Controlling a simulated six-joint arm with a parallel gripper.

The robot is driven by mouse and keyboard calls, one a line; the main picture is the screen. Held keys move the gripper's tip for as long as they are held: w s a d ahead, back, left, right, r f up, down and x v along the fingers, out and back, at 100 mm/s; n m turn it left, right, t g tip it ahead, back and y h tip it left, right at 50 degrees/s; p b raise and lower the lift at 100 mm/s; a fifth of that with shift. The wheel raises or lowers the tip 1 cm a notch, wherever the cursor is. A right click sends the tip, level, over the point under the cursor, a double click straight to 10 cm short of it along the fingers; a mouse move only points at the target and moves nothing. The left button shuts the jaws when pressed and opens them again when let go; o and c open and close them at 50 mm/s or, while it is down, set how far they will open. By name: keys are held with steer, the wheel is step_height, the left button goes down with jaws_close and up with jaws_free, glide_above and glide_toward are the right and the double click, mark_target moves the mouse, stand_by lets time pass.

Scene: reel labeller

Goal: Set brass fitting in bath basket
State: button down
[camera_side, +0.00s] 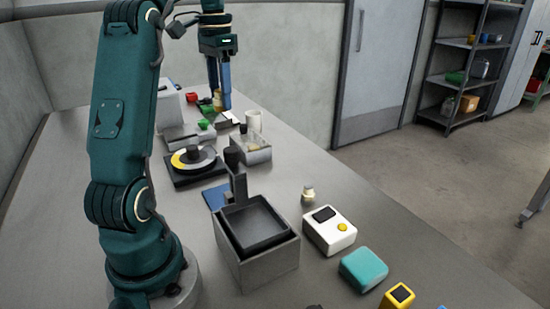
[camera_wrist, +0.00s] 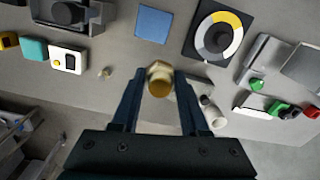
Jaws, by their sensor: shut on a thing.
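The brass fitting (camera_wrist: 160,79) sits between the fingertips of my gripper (camera_wrist: 158,80) in the wrist view. My gripper (camera_side: 219,98) is shut on it, and the fitting (camera_side: 217,102) also shows between the blue fingers in the side view, held above the far part of the bench. A dark basket (camera_side: 256,240) sits in the top of a grey open box, the bath (camera_side: 268,270), at the near middle, with an upright dark handle or post at its back. In the wrist view the basket (camera_wrist: 68,13) is at the top left, partly cut off, well away from my gripper.
A black reel device (camera_side: 200,177) with a yellow and grey disc and a blue mat (camera_side: 214,198) lie beyond the bath. A pale tray (camera_side: 262,157), white cup (camera_side: 254,121), small pale-brass piece (camera_side: 308,195), white box (camera_side: 329,235) and teal block (camera_side: 363,270) stand around it.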

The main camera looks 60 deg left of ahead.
steer(key=shift+r, duration=0.95)
steer(key=shift+d+r, duration=0.15)
steer(key=shift+d, duration=0.1)
steer(key=w+d+r+m, duration=0.1)
steer(key=d+m, duration=0.7)
steer(key=d, duration=0.4)
steer(key=m, duration=0.9)
glide_above(256, 229)
step_height(256, 229, down, 3)
step_height(256, 229, down, 13)
steer(key=shift+f, duration=0.1)
